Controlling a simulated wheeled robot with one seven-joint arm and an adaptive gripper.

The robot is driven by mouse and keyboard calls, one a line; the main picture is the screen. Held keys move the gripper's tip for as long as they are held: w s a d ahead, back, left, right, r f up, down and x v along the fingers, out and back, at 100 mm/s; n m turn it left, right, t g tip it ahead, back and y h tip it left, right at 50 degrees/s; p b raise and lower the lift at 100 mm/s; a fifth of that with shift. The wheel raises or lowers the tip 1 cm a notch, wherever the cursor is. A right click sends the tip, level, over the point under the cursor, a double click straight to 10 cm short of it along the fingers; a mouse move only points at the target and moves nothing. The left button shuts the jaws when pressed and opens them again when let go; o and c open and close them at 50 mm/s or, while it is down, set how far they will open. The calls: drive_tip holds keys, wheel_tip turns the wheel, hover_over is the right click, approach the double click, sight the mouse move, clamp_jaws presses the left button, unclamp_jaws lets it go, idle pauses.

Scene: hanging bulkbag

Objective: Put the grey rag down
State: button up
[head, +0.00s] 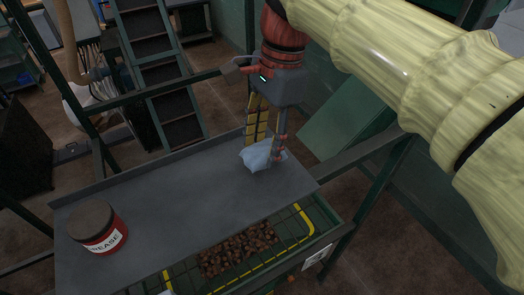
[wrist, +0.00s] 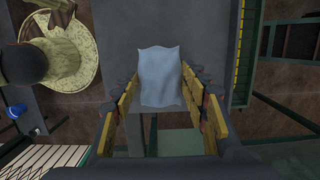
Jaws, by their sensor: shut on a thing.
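The grey rag is a pale blue-grey crumpled cloth. In the head view the rag (head: 256,156) is at the lower end of my gripper (head: 266,150), over the right part of the grey shelf (head: 170,215). In the wrist view the rag (wrist: 160,75) lies between the two yellow-padded fingers of my gripper (wrist: 161,88), which is shut on it. The rag's lower edge is close to the shelf top; I cannot tell whether it touches. The fingers hide part of the rag in the head view.
The shelf between tin and rag is bare. Below the front edge is a green tray (head: 300,252) with brown lumps (head: 240,248). Green frame bars surround the shelf, with a raised back lip.

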sight(264, 144)
drive_tip(key=shift+a+f+p, duration=0.15)
drive_tip(key=shift+f+p, duration=0.35)
drive_tip(key=shift+f, duration=1.25)
drive_tip(key=o, duration=1.5)
drive_tip(key=shift+o, duration=0.3)
drive_tip(key=shift+w+r, duration=0.1)
drive_tip(key=r, duration=0.4)
drive_tip(key=d+r+b, duration=0.1)
drive_tip(key=r, duration=0.2)
drive_tip(key=w+r, duration=0.1)
drive_tip(key=r, duration=0.3)
drive_tip(key=shift+d+r, duration=0.3)
drive_tip(key=shift+r, duration=0.05)
